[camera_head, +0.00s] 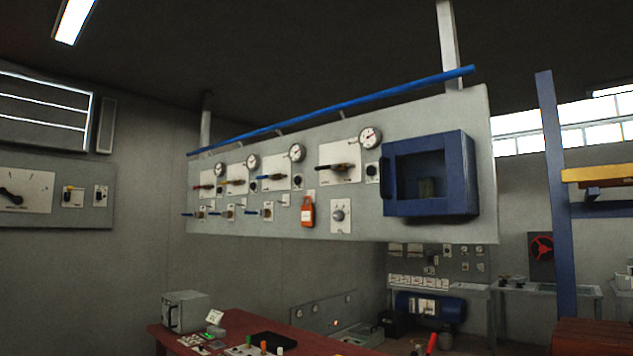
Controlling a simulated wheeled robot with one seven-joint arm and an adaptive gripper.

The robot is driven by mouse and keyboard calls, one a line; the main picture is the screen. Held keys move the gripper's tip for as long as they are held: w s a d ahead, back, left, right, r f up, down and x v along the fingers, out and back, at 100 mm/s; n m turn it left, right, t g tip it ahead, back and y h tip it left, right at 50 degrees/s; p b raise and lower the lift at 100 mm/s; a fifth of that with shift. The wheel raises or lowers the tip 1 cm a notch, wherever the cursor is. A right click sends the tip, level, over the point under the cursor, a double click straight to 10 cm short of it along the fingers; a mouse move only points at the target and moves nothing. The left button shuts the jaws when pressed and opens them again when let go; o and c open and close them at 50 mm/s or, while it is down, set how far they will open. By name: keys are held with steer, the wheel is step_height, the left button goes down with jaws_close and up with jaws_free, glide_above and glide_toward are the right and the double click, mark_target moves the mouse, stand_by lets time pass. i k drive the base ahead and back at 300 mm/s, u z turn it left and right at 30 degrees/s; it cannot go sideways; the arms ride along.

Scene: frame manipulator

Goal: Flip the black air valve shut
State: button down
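A valve with a black lever (335,168) sits on a white plate at the right end of the upper row on the hanging grey panel (400,226). Its lever lies roughly horizontal and points left from a brownish pivot. To its left in the same row are valves with a blue lever (270,177), a yellow lever (233,182) and a red lever (206,187). Another black lever (10,197) shows on a separate panel at the far left. The labels are too small to read. My gripper is not in view.
Round gauges, one at the upper right (370,138), sit above the valves. A blue box with a window (470,175) juts out right of the black valve. A blue pipe (350,103) runs above the panel. A red table (160,332) with small items stands below.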

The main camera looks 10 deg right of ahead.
mark_target(334, 166)
steer(key=i, duration=1)
